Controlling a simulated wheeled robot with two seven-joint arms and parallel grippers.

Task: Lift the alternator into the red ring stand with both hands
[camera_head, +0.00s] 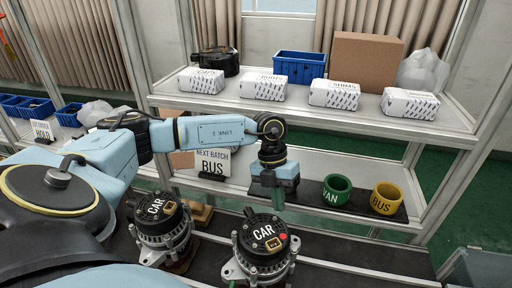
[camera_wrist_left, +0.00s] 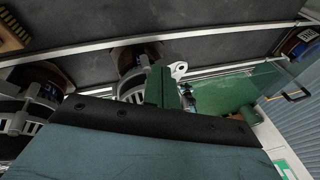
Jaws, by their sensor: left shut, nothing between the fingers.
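Two silver and black alternators marked CAR stand at the front of the dark bench in the head view: one at left (camera_head: 160,222), and one nearer the middle (camera_head: 263,248) with a red dot on its top. My left gripper (camera_head: 277,204) points down just above and behind the middle alternator, shut and empty. In the wrist view its green fingers (camera_wrist_left: 160,86) overlap part of an alternator (camera_wrist_left: 130,94). I see no red ring stand; my left gripper may hide it. My right gripper is not in view.
A green VAN ring (camera_head: 336,190) and a yellow BUS ring (camera_head: 387,198) stand on a black strip on the lower shelf. A NEXT BATCH BUS sign (camera_head: 212,163) stands left of them. The upper shelf (camera_head: 300,112) holds white packs, a blue crate (camera_head: 299,67) and a carton (camera_head: 366,62).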

